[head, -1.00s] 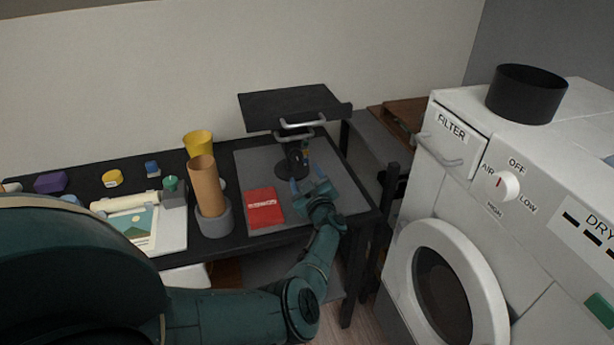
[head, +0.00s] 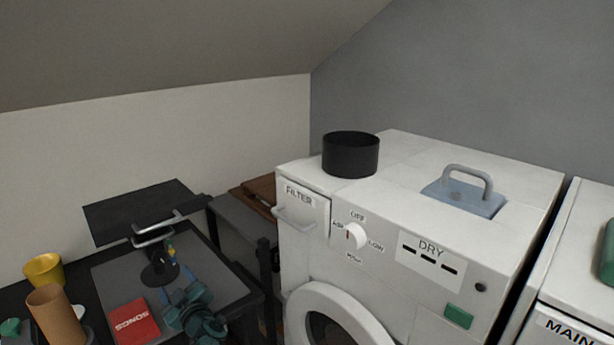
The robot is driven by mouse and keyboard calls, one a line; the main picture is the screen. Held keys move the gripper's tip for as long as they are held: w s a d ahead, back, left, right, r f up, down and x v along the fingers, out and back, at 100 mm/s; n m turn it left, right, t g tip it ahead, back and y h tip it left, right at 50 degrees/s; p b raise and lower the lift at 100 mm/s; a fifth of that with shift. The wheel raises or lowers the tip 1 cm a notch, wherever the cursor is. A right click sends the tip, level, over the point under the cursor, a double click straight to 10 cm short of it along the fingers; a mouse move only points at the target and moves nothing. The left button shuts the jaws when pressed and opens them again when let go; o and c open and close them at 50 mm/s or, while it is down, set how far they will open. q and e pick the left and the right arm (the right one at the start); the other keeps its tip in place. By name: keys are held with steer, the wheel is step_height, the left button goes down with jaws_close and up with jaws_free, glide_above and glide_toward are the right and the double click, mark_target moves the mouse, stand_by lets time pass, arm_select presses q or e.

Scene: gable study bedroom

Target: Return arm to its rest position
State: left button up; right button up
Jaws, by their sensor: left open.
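My left gripper (head: 180,291) is at the lower left of the head view, over the grey mat on the black desk. It is open, with its blue fingertips pointing toward the base of the black stand (head: 160,272). I cannot tell whether the fingers touch anything. A red book marked SONGS (head: 136,321) lies just left of the gripper. Most of my left arm is below the picture edge. My right gripper is not in view.
The desk carries a yellow cup (head: 44,270) and a tan cylinder (head: 56,314) at left. The stand's flat black top (head: 140,208) overhangs the mat (head: 112,275). A white dryer (head: 400,215) with a black pot (head: 350,155) stands right of the desk.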

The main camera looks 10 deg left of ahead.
arm_select(q)
steer(key=s+d+f+m+g+h, duration=0.1)
steer(key=s+d+f+m+h, duration=0.2)
steer(key=s+d+m+h, duration=0.2)
steer(key=s+d+f+m+g+h, duration=0.1)
steer(key=s+d+f+m+h, duration=0.3)
steer(key=s+d, duration=0.7)
steer(key=s+d+f+m+h, duration=0.3)
steer(key=s+d+m+h, duration=0.4)
steer(key=s, duration=1)
steer(key=shift+s+d+f+m+g, duration=0.2)
steer(key=shift+d+f+m+g, duration=0.15)
steer(key=shift+d+m, duration=0.25)
